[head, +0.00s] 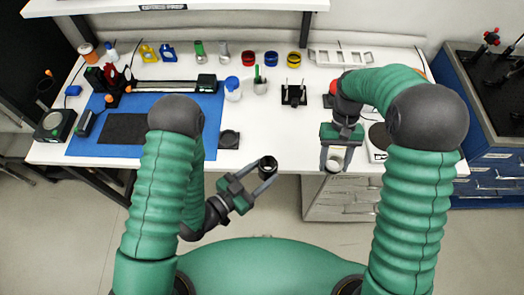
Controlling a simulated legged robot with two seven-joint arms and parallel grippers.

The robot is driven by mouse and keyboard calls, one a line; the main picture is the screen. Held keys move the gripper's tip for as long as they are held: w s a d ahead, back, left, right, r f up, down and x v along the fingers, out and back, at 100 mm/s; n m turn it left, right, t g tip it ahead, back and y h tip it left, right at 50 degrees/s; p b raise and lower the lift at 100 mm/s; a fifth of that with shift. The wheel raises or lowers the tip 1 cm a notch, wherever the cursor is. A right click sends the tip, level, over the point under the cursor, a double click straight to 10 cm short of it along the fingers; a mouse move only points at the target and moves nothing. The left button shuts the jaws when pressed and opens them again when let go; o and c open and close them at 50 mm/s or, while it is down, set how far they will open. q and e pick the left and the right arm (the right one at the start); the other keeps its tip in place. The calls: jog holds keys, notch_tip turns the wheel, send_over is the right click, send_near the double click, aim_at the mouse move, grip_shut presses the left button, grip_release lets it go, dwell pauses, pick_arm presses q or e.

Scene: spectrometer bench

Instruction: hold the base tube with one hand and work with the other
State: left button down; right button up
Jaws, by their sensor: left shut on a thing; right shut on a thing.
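My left gripper (266,178) is shut on a short black tube (268,163), which it holds in front of the table's front edge. The tube's open, dark end faces up toward the camera. I take it to be the base tube. My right gripper (336,166) points down near the table's front edge, to the right of the left one. It is shut on a small pale, round piece (335,163), mostly hidden between the fingers. The tube and the pale piece are apart.
The white table (263,130) holds a blue mat (185,103) at left, a black stand (293,94), a white-and-blue jar (232,88) and several coloured containers along the back. A blue cabinet (485,145) stands at right. The table's front middle is clear.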

aim_at(262, 165)
pick_arm(q)
jog(key=shift+s, duration=0.85)
pick_arm(e)
jog(key=shift+r, duration=0.7)
